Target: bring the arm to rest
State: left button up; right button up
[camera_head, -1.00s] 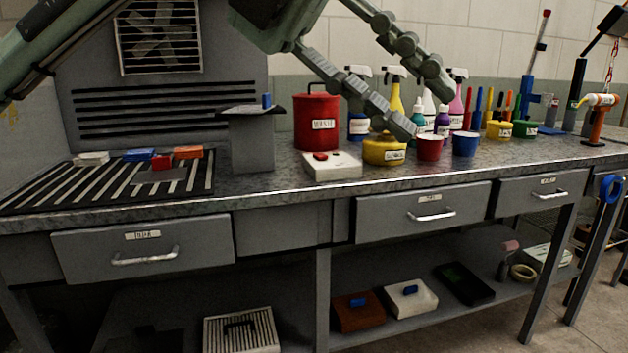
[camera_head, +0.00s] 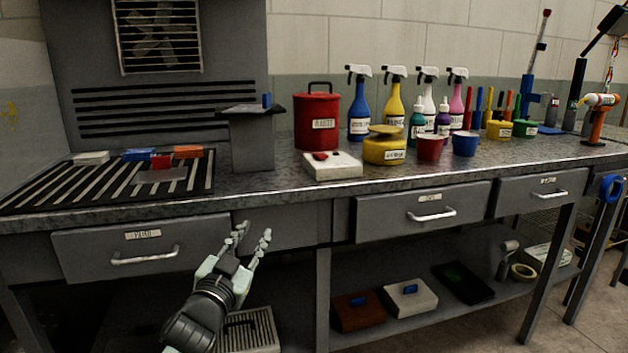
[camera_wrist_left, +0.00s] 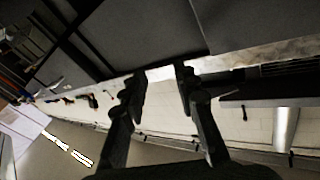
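My left gripper (camera_head: 253,240) is in the lower left of the head view, in front of the workbench drawers and below the benchtop. Its two fingers are spread with nothing between them. In the left wrist view the gripper (camera_wrist_left: 158,72) also shows open and empty, its fingers apart against a bench edge and pale wall. My right gripper is not in view.
The metal bench (camera_head: 290,183) carries a red waste can (camera_head: 316,135), spray bottles, a yellow tub (camera_head: 384,150), red and blue cups and a white box (camera_head: 332,168). A slatted mat (camera_head: 60,190) lies left. Boxes stand on the lower shelf (camera_head: 450,318).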

pick_arm(q)
jog(key=s+a+f+n+g+y, duration=0.1)
jog(key=s+a+f+g+y, duration=0.15)
jog(key=f, duration=0.55)
jog(key=s+a+f+n+g+y, duration=0.1)
jog(key=s+a+f+g, duration=0.2)
jog(key=f, duration=0.5)
jog(key=s+a+f+n+g+y, duration=0.1)
jog(key=s+a+f, duration=0.2)
jog(key=s+f, duration=0.35)
jog(key=s+a+f+g, duration=0.3)
jog(key=s+f+g, duration=0.1)
jog(key=s+f, duration=0.5)
jog(key=s+a+f+n+g+y, duration=0.1)
jog(key=s+a+f+g, duration=0.2)
jog(key=s+f, duration=0.7)
jog(key=s+g, duration=0.1)
jog(key=s, duration=0.3)
jog(key=shift+f+n+g, duration=0.15)
jog(key=shift+n+g, duration=0.15)
jog(key=shift+g, duration=0.05)
